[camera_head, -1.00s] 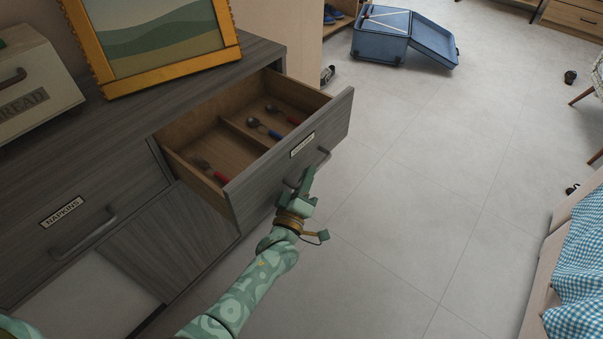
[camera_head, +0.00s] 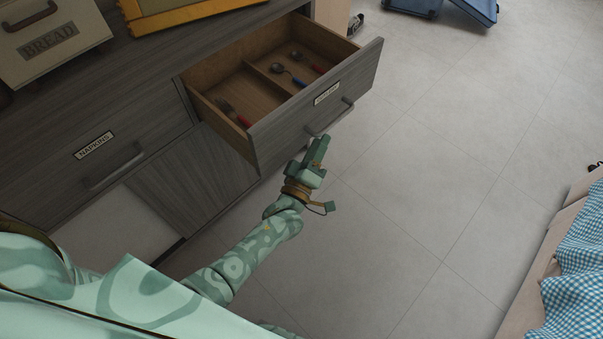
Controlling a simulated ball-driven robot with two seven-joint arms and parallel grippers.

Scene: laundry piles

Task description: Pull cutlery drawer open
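The cutlery drawer (camera_head: 290,125) stands well open from the grey wooden cabinet. Its front has a label too small to read and a dark bar handle (camera_head: 343,111). Spoons (camera_head: 287,74) and other cutlery with red or blue grips lie in its divided wooden inside. My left gripper (camera_head: 319,143), green with brown parts, is just below the handle's near end, in front of the drawer face. A small gap seems to separate it from the bar. Its fingers overlap, so I cannot tell their opening. My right gripper is out of view.
The NAPKINS drawer (camera_head: 95,145) is shut at the left. A BREAD box (camera_head: 55,42) and a yellow-framed picture (camera_head: 180,12) stand on the cabinet top. A blue suitcase (camera_head: 470,8) lies far back. A blue checked cloth (camera_head: 575,270) is at the right. The floor between is clear.

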